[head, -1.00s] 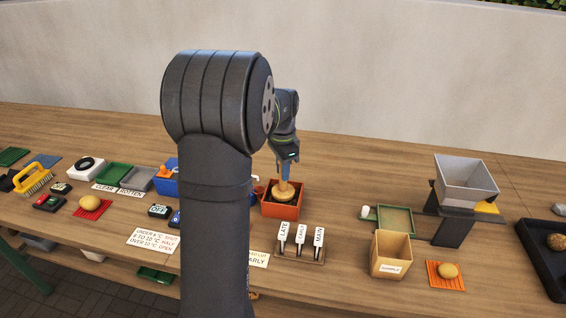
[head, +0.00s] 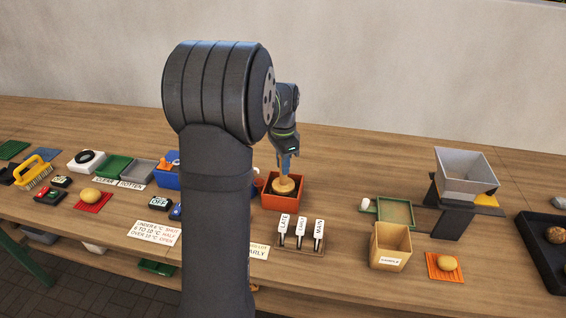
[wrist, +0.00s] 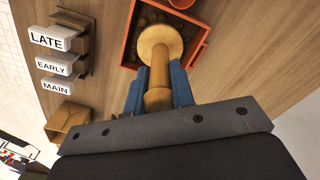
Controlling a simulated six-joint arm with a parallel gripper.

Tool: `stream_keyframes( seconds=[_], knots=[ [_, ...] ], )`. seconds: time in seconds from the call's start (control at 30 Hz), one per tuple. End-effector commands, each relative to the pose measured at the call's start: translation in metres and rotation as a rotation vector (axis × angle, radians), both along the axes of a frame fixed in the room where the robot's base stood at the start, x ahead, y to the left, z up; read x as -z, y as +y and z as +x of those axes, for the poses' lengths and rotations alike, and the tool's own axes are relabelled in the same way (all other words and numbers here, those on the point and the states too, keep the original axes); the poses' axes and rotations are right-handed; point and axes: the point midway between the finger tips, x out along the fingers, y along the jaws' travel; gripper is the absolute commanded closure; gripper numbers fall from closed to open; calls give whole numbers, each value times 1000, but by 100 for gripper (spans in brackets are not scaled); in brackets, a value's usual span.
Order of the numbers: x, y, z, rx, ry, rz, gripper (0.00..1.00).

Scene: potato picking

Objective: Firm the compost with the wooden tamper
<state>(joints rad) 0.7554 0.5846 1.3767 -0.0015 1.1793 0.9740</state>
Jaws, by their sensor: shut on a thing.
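My gripper (head: 287,163) is shut on the handle of the wooden tamper (head: 284,186). The tamper's round disc is at the terracotta-coloured box (head: 284,203), over or in its opening. In the wrist view the blue fingers (wrist: 158,88) clasp the tamper handle (wrist: 158,98), and the disc (wrist: 160,42) covers part of the box. Dark brown compost (wrist: 190,35) with lumps shows around the disc, inside the orange rim (wrist: 130,40). Whether the disc touches the compost I cannot tell.
A rack with LATE, EARLY and MAIN labels (head: 300,243) stands in front of the box. A cardboard sample box (head: 391,247), a potato on an orange mat (head: 445,265) and a grey hopper (head: 465,178) stand to the right. My arm hides part of the bench left of the box.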

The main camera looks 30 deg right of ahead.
Motion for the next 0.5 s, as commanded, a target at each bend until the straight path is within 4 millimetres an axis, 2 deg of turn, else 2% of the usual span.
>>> stream_keyframes(
  seconds=[0.5],
  knots=[
    [6,0,0,0,0,0,100]
  ],
)
